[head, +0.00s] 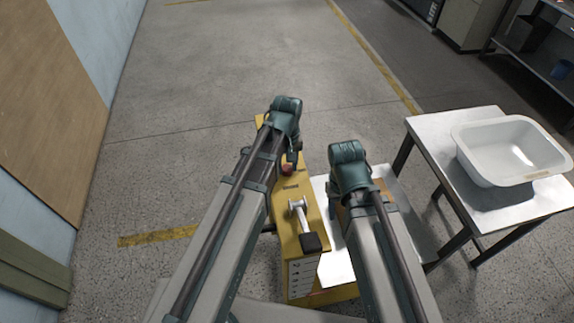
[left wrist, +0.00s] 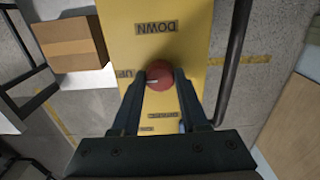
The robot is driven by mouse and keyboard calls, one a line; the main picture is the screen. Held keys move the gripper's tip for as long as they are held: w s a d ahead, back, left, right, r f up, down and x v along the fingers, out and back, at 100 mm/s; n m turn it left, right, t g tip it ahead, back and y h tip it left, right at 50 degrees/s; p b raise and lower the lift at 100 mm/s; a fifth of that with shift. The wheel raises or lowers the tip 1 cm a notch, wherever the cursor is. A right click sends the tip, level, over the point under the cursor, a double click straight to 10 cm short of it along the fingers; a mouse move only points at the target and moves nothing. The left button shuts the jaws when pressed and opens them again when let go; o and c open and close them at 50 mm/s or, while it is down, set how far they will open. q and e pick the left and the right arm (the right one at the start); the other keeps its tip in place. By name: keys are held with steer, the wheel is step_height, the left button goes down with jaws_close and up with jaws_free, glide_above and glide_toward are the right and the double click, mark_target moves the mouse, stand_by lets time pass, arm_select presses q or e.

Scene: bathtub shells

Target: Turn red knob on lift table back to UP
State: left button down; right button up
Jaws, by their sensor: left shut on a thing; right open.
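The red knob (left wrist: 162,76) is on the yellow panel (left wrist: 193,30) of the lift table, with a DOWN label (left wrist: 157,27) above it and an UP label (left wrist: 125,73) to its left. A short pale mark on the knob lies on its left side, toward UP. My left gripper (left wrist: 161,82) is shut on the knob, one finger on each side. In the head view the knob (head: 287,169) shows just below my left gripper (head: 291,160). My right wrist (head: 349,165) is over the table to the right; its fingers are hidden.
A cardboard box (left wrist: 71,41) sits on the white surface beside the panel. A white tub (head: 505,150) rests on a table at the right. Open floor lies beyond.

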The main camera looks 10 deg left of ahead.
mark_target(287, 168)
arm_select(q)
steer(key=shift+c, duration=2.1)
jaws_free()
steer(key=shift+r, duration=0.15)
step_height(287, 168, up, 14)
steer(key=p, duration=1.4)
steer(key=shift+f, duration=0.25)
